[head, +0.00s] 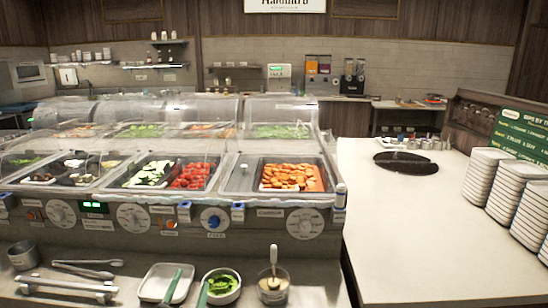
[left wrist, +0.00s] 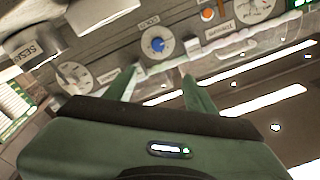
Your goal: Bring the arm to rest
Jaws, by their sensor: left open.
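My left gripper (head: 190,279) shows at the bottom of the head view as two green fingers coming up from the lower edge. One finger crosses in front of a white tray (head: 153,283), the other is just left of a bowl with green contents (head: 222,288). The left wrist view shows the same gripper (left wrist: 159,75) with its fingers apart and nothing between them. Beyond them is the counter's control panel with a blue knob (left wrist: 157,45). The rest of the left arm is out of the head view. My right gripper is in neither view.
A cup of sauce with a spoon (head: 273,288) stands right of the bowl. Tongs (head: 85,267) and a metal cup (head: 22,256) lie at left. The covered salad bar (head: 230,190) rises behind. Plate stacks (head: 515,190) stand at right; the white counter (head: 410,230) is mostly clear.

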